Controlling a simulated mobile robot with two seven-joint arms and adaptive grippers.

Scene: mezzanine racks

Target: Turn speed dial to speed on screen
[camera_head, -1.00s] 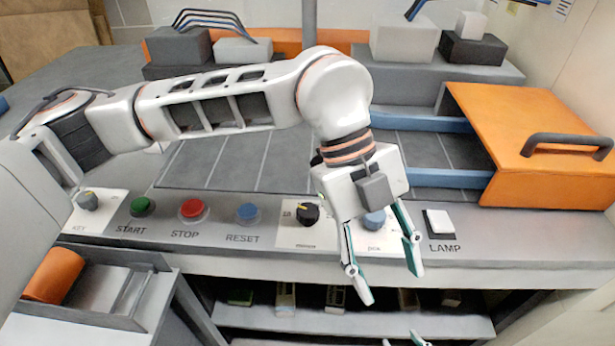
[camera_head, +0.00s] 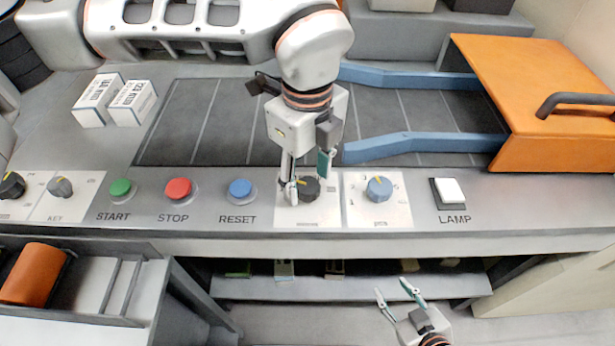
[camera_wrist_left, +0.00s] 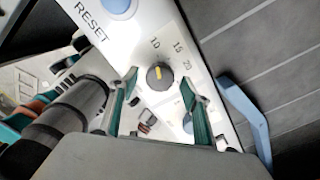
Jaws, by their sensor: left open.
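The black dial (camera_head: 309,188) with a yellow mark sits on a white plate on the sloped panel. In the left wrist view, the dial (camera_wrist_left: 160,76) has the numbers 10, 15 and 20 around it, and its yellow mark points roughly toward the side between 10 and 15. My left gripper (camera_head: 307,184) is over this dial, with its open fingers (camera_wrist_left: 158,95) on either side; I cannot tell whether they touch it. A blue dial (camera_head: 379,189) is just to the right. No screen is in view. My right gripper (camera_head: 396,292) is open and empty below the panel.
START (camera_head: 120,190), STOP (camera_head: 178,189) and RESET (camera_head: 240,190) buttons line the panel to the left. A white LAMP switch (camera_head: 449,191) is to the right. An orange cover (camera_head: 530,90) stands behind, with blue rails (camera_head: 420,146). Two white boxes (camera_head: 132,103) lie on the left.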

